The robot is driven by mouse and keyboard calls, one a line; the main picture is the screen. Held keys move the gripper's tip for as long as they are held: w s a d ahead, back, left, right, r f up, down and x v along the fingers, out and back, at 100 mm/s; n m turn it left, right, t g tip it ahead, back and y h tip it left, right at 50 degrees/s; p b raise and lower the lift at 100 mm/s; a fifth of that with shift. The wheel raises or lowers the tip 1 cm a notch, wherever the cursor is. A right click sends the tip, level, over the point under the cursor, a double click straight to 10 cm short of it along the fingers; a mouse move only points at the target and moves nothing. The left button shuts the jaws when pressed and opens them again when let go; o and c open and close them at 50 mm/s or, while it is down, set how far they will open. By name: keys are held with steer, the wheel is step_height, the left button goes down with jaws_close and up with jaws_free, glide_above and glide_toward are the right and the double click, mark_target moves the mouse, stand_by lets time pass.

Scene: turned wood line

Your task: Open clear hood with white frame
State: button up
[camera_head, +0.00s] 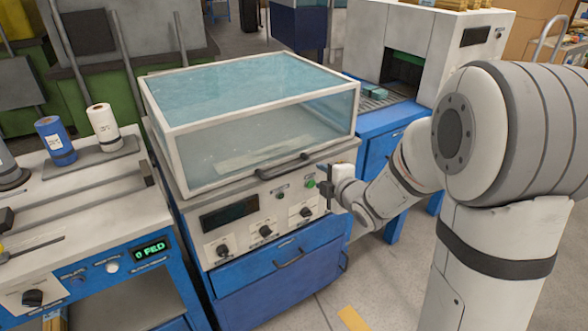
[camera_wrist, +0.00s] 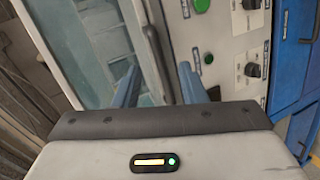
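The clear hood with the white frame (camera_head: 250,110) is down on top of the blue-and-white machine. Its dark handle (camera_head: 284,167) is on the front edge of the frame. My gripper (camera_head: 328,188) is in front of the machine, to the right of the handle and slightly lower. In the wrist view, my gripper (camera_wrist: 158,72) has its two bluish fingers spread apart, pointing at the hood's front edge. The hood's clear pane (camera_wrist: 85,45) is at the left there. A dark bar, seemingly the handle, shows between the fingers; I see no contact.
The control panel (camera_head: 255,225) with knobs and a green button (camera_head: 311,184) is below the hood. A blue drawer (camera_head: 285,262) is under it. A bench with a blue roll (camera_head: 55,140) and a white roll (camera_head: 103,125) stands left. A white machine (camera_head: 435,45) stands behind right.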

mark_target(293, 170)
steer(key=w+a+f+n+y, duration=0.1)
steer(key=w+a, duration=0.1)
steer(key=w+a+f+n, duration=0.1)
steer(key=w+a, duration=0.1)
steer(key=a, duration=0.1)
steer(key=w+a+n+y, duration=0.1)
steer(key=w+a, duration=0.1)
steer(key=shift+w+a+f+y, duration=0.25)
steer(key=shift+w+f+y, duration=0.05)
steer(key=shift+w+f, duration=0.1)
steer(key=shift+c, duration=0.2)
steer(key=shift+s, duration=0.1)
jaws_close()
